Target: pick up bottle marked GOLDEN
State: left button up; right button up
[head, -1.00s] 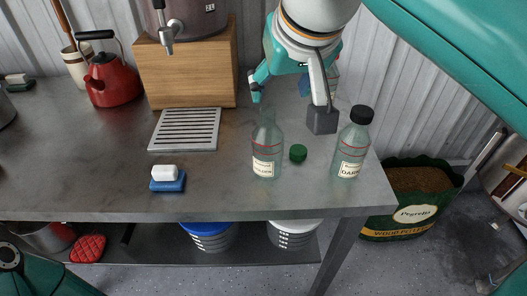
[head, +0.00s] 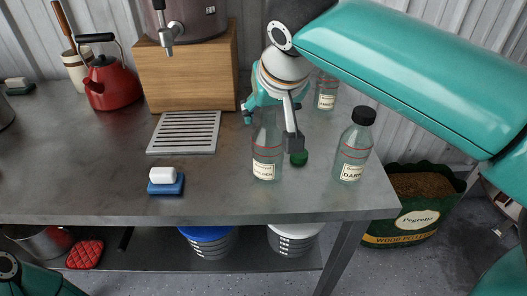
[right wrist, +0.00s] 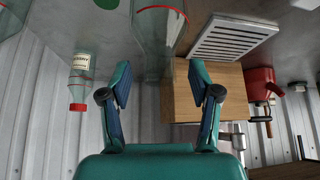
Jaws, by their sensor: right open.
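The bottle marked GOLDEN (head: 267,152) stands upright and uncapped near the table's front edge. Its cream label is partly readable in the head view. My right gripper (head: 264,108) is open, just behind this bottle's upper part. In the right wrist view, my gripper's spread fingers (right wrist: 160,84) have a clear bottle (right wrist: 160,30) ahead between them, apparently the same one. It is not gripped; I cannot tell whether a finger touches it. My left gripper is not in view.
A bottle marked DARK (head: 353,146) with a black cap stands to the right. A loose green cap (head: 299,158) lies between. Another bottle (head: 326,92) stands behind. A white-and-blue sponge (head: 165,181) and drip grate (head: 184,132) are left. Table space in front is clear.

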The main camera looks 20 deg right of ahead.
grip_shut()
jog(key=shift+r, duration=0.2)
dwell(0.4)
